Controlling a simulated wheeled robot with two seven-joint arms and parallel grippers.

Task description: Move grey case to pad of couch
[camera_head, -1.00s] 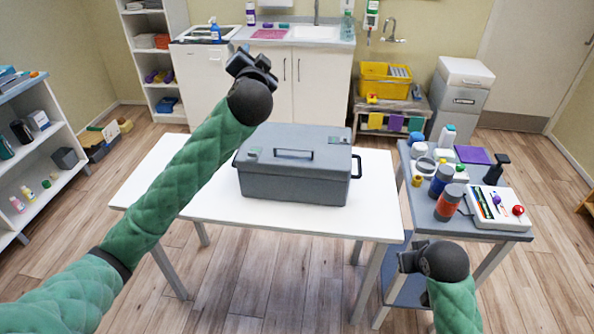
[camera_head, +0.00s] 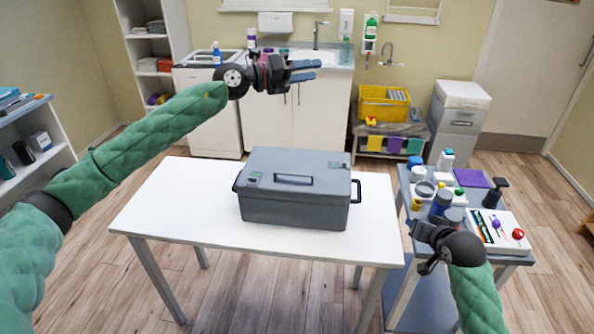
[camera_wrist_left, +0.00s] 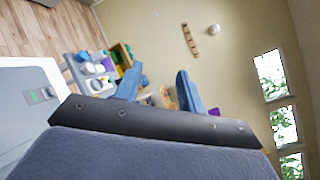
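The grey case (camera_head: 296,212) stands closed on a white table (camera_head: 180,215), with a handle on its lid and dark handles at its ends. My left gripper (camera_head: 312,70) is raised above and beyond the case in the picture, clear of it. Its two blue fingers are apart and empty; they also show in the left wrist view (camera_wrist_left: 158,85). My right gripper (camera_head: 412,226) is to the right of the case, between the white table and the side table; its fingers are too small and dark to read. No couch or pad is visible.
A side table (camera_head: 425,190) at the right holds bottles, jars and a white tray (camera_head: 478,228). A sink counter (camera_head: 320,62) stands behind, with a yellow crate (camera_head: 372,110) and white bin (camera_head: 455,120) to its right. Shelves are at the left. The white table is otherwise bare.

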